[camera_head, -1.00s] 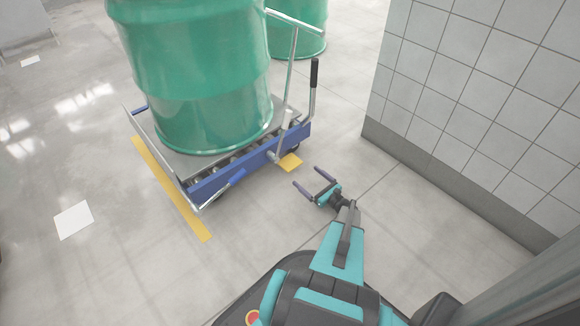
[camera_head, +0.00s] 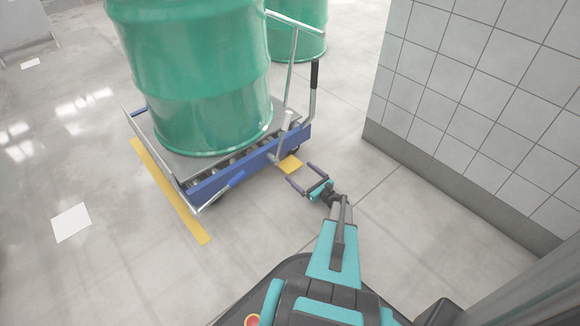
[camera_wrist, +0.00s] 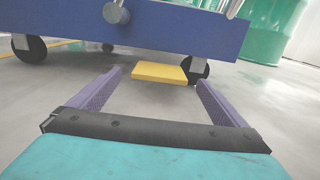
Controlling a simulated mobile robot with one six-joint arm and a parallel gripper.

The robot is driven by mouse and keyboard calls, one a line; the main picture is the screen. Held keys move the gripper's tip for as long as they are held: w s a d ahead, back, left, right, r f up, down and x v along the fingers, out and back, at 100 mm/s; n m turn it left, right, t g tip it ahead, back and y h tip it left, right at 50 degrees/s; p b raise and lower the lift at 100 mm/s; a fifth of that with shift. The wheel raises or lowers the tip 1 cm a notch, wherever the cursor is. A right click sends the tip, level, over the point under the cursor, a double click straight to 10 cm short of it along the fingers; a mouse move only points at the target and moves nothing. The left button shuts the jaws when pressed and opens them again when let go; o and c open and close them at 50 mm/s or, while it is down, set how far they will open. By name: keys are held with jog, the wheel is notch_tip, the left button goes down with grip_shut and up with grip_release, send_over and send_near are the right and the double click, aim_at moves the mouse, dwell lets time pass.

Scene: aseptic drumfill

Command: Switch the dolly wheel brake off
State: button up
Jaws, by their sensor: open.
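The dolly (camera_head: 215,184) has a blue frame and carries a green drum. A flat yellow pedal (camera_head: 290,165), seemingly the wheel brake, sticks out low at the dolly's near right corner. In the wrist view the pedal (camera_wrist: 160,73) lies ahead, between the lines of my fingers, beside a black caster wheel (camera_wrist: 195,70) and under the blue frame. My gripper (camera_head: 300,172) is open and empty, low over the floor, just short of the pedal. Whether the pedal is pressed or raised I cannot tell.
The green drum (camera_head: 195,80) stands on the dolly, with another drum (camera_head: 297,30) behind. A black-gripped lever (camera_head: 314,75) rises at the dolly's right end. A tiled wall (camera_head: 480,110) bounds the right side. Open floor lies between my arm and the dolly.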

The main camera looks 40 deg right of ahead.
aim_at(290, 164)
jog(key=w+b, duration=0.1)
jog(key=w, duration=0.1)
jog(key=w+b, duration=0.1)
jog(key=w, duration=0.5)
jog(key=shift+w+d+b, duration=0.2)
jog(key=shift+d+b, duration=0.1)
jog(key=shift+b, duration=0.1)
jog(key=c, duration=1.3)
jog(key=shift+d, duration=0.1)
jog(key=shift+c, duration=1)
jog(key=shift+r, duration=0.1)
